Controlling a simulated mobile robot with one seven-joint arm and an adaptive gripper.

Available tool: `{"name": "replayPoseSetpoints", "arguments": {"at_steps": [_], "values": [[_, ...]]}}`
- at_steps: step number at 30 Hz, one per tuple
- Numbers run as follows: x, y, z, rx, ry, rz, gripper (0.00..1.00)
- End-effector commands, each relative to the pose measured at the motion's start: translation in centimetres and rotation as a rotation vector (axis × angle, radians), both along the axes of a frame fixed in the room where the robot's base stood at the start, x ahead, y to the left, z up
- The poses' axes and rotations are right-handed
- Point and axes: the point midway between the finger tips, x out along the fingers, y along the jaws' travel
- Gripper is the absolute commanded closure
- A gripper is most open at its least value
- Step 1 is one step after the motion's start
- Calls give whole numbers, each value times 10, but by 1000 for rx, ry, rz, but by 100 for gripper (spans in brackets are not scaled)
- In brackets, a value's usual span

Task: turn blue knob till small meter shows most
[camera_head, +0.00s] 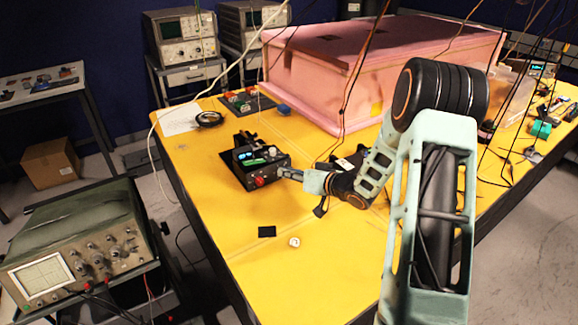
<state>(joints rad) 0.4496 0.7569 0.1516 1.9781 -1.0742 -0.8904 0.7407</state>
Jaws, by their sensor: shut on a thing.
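A small black instrument box (250,180) stands on the yellow table, with a red knob (260,182) on its front face. Small lit green and bluish parts (246,155) show on its top; they are too small for me to read any meter. My gripper (284,173) reaches in from the right, at the right end of the front face. It is shut on what seems to be the blue knob there, which the fingers hide. My arm crosses the right side of the view.
A pink foam enclosure (400,65) stands behind on the yellow table (215,215). A black square (267,231) and a small white round thing (294,242) lie in front of the box. Thin cables hang around. An oscilloscope (80,245) stands at lower left, off the table.

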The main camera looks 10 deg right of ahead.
Motion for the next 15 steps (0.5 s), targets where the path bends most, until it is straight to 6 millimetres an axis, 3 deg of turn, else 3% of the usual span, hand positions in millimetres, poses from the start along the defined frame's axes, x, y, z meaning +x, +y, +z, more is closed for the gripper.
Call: {"name": "replayPoseSetpoints", "arguments": {"at_steps": [15], "values": [[0, -1, -1, 46, 19, 0, 100]]}}
